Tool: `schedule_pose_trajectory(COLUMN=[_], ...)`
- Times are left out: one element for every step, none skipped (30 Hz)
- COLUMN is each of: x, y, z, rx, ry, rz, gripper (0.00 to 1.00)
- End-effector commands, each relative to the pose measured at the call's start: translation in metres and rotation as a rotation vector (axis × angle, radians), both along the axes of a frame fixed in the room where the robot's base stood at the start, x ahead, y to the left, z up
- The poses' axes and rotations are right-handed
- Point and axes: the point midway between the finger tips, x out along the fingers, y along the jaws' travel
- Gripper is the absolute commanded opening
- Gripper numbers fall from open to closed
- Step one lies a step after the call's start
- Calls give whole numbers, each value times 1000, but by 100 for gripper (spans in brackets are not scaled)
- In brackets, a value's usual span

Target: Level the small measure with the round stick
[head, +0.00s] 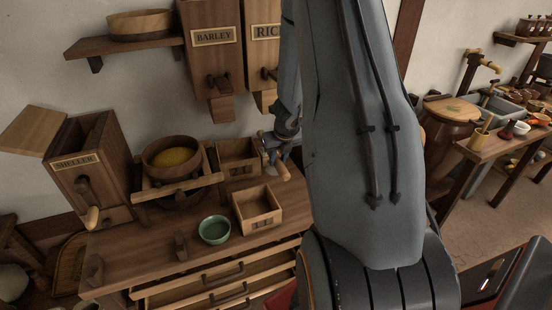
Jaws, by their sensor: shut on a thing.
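My gripper (270,150) shows small, at the end of my dark wrist, over the back right of the wooden bench. It is shut on what looks like the round stick (283,171), a short pale wooden rod that slants down to the right. Its fingers and much of the stick are hard to make out. Two open square wooden boxes are near it: one (269,222) at the front, below the gripper in the picture, and one (236,170) behind and left. I cannot tell which is the small measure, or whether the stick touches either box.
A green bowl (214,230) stands left of the front box. Barley (213,45) and rice (262,40) bins hang above. My arm hides the bench's right end.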

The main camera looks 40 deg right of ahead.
Motion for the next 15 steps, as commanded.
schedule_pose_trajectory(x=[1,1,1,1,1,1,1,1,1,2,2,2,2,2,2], y=[0,0,1,1,1,1,1,1,1,2,2,2,1,1,1], z=[-4,-5,-7,-9,-10,-12,-13,-15,-16,-18,-19,-21,-22,-23,-25], rx=[0,0,0,1,1,0,0,0,0,1,1,0,0,0,0], ry=[0,0,0,0,0,0,0,0,0,0,0,-1,-1,-1,-1], rz=[0,1,1,1,1,2,2,2,3,4,4,4,4,4,4], gripper=[0,0,0,0,0,0,0,0,0,0,0,0,0,0,0])
